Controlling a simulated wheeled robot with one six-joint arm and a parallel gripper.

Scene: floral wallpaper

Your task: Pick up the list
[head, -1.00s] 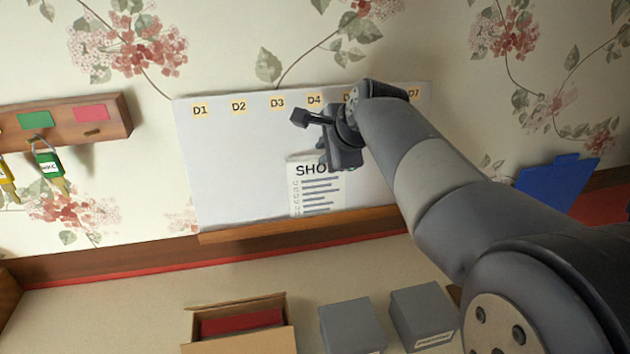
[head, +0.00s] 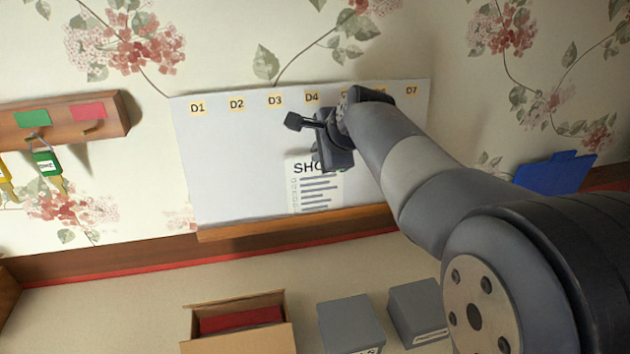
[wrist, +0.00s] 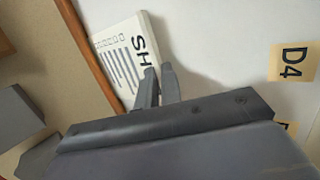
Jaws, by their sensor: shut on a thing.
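The list (head: 312,192) is a white sheet headed with large letters starting "SHO", with rows of lines and small boxes below. It is upright against the white board (head: 235,160), above the wooden ledge. My gripper (head: 328,158) is at its top edge in the head view and hides the end of the heading. In the wrist view, the list (wrist: 122,55) is at upper left, and my gripper's narrow fingers (wrist: 158,80) are close together at its edge, shut on it. The exact contact is partly hidden.
A wooden ledge (head: 290,223) runs under the board. A key rack (head: 65,120) hangs at left. An open cardboard box (head: 205,345) and grey boxes (head: 350,325) stand below. A blue object (head: 553,175) is at right. The board's left part is clear.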

